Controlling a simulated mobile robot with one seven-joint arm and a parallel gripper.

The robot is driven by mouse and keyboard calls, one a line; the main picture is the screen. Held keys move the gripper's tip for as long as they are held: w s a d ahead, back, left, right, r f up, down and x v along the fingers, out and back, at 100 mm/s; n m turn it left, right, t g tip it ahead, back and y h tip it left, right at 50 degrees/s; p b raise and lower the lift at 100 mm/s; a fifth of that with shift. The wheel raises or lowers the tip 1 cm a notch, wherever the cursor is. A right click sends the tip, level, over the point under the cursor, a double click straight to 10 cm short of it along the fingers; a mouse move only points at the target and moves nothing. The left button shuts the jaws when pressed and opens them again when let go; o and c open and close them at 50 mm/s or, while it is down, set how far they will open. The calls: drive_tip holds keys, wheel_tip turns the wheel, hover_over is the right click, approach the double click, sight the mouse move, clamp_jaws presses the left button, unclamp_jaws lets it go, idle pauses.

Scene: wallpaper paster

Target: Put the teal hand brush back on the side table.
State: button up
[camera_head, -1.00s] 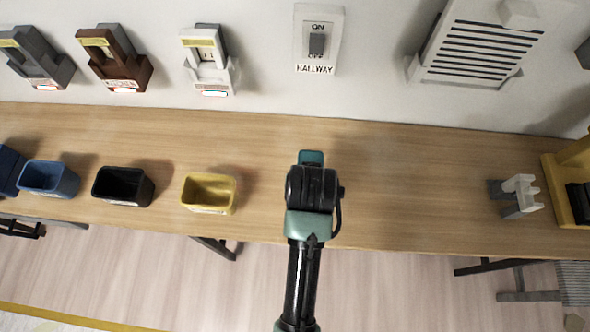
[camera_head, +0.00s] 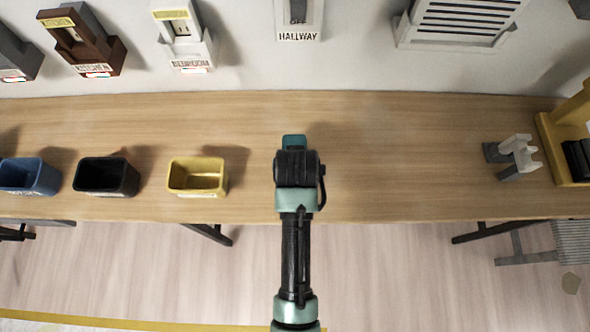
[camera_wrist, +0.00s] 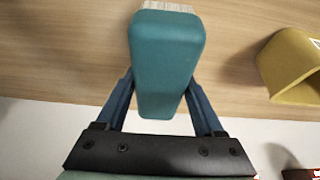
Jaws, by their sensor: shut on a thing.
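The teal hand brush (camera_wrist: 165,60) is between the two fingers of my gripper (camera_wrist: 158,95) in the wrist view, with its pale bristles toward the top edge. My gripper is shut on the brush's tapered body. In the head view a teal bit of the brush (camera_head: 294,142) shows past my gripper (camera_head: 294,152), which hides the rest. The brush is over the long wooden table (camera_head: 400,160); I cannot tell whether it touches the top. I cannot tell whether this table is the side table.
A yellow bin (camera_head: 197,177), a black bin (camera_head: 106,177) and a blue bin (camera_head: 28,176) stand left of my gripper. A grey holder (camera_head: 514,157) and a yellow rack (camera_head: 565,140) are at the right. The tabletop between my gripper and the grey holder is clear.

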drive_tip(key=shift+f+p, duration=0.3)
drive_tip(key=shift+f, duration=1.85)
drive_tip(key=shift+f, duration=0.25)
drive_tip(key=o, duration=1.4)
drive_tip(key=shift+f+b, duration=0.1)
drive_tip(key=shift+b, duration=0.45)
